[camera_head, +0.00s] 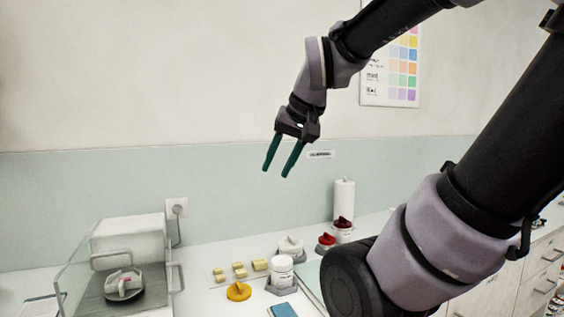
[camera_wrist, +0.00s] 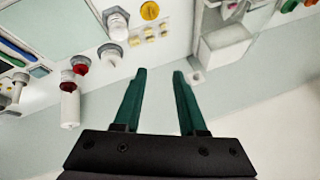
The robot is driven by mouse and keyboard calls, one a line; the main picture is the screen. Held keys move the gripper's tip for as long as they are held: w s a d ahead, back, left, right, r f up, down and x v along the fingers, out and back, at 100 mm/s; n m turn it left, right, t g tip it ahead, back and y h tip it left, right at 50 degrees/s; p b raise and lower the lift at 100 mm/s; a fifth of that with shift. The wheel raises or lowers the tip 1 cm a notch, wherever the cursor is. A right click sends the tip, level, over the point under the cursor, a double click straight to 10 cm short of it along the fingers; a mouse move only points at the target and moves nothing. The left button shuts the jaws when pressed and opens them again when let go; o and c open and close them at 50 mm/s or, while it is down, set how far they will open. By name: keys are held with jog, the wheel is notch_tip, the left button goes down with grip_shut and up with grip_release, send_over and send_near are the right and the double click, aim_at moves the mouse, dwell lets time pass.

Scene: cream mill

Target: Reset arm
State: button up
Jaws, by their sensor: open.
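My gripper (camera_head: 282,156) hangs in the air above the counter, in front of the pale wall, with its two green fingers apart and nothing between them. In the wrist view my gripper (camera_wrist: 159,75) also shows its fingers apart and empty, with the counter items beyond them. My arm comes in from the upper right and bends down at the wrist. The fingers point down and a little to the left in the head view.
On the counter stand a white jar (camera_head: 282,270), a yellow lid (camera_head: 239,291), several small yellow blocks, red-topped items (camera_head: 326,241) and a paper roll (camera_head: 344,200). A clear-walled box (camera_head: 86,262) with a white device is at left. The air around my gripper is clear.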

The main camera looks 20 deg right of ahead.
jog(key=shift+s+r+t, duration=0.3)
jog(key=shift+s, duration=0.5)
dwell(0.9)
